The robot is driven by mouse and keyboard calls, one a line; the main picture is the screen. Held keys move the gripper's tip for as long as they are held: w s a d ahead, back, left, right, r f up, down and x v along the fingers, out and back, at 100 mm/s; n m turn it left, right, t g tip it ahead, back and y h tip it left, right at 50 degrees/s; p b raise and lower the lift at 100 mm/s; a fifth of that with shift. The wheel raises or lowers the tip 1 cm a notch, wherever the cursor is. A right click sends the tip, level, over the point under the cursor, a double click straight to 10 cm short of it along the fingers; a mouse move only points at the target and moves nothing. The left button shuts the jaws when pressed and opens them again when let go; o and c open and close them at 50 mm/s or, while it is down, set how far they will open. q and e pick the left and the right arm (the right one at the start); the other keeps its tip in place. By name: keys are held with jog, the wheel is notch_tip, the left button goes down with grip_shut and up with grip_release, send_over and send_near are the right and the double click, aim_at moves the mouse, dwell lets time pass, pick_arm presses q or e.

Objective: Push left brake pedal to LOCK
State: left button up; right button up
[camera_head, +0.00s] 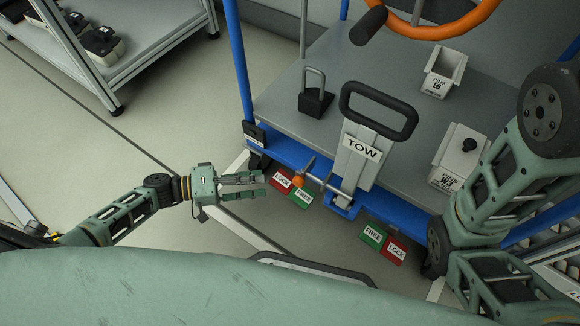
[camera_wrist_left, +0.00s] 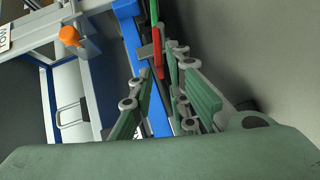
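The left brake pedal is a two-part plate at the cart's front edge, with a red LOCK half (camera_head: 283,181) and a green FREE half (camera_head: 303,196). In the left wrist view the red half (camera_wrist_left: 159,106) and green half (camera_wrist_left: 154,12) show edge-on, with the red one between my finger lines. My left gripper (camera_head: 263,184) is open and empty, its fingertips just left of the LOCK half. I cannot tell whether they touch it. My right arm crosses the right side of the head view, and its gripper is not in view.
A tow handle (camera_head: 378,108) and an orange knob (camera_head: 298,181) stand close to the pedal. A second pedal has a green FREE half (camera_head: 373,236) and a red LOCK half (camera_head: 396,249). Blue cart frame (camera_head: 280,150) lies behind.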

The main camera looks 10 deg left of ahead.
aim_at(282, 178)
pick_arm(q)
jog(key=b+x, duration=0.3)
jog(key=x, duration=0.4)
jog(key=shift+w+d, duration=0.15)
jog(key=shift+d, duration=0.15)
jog(key=shift+c, duration=0.3)
grip_shut()
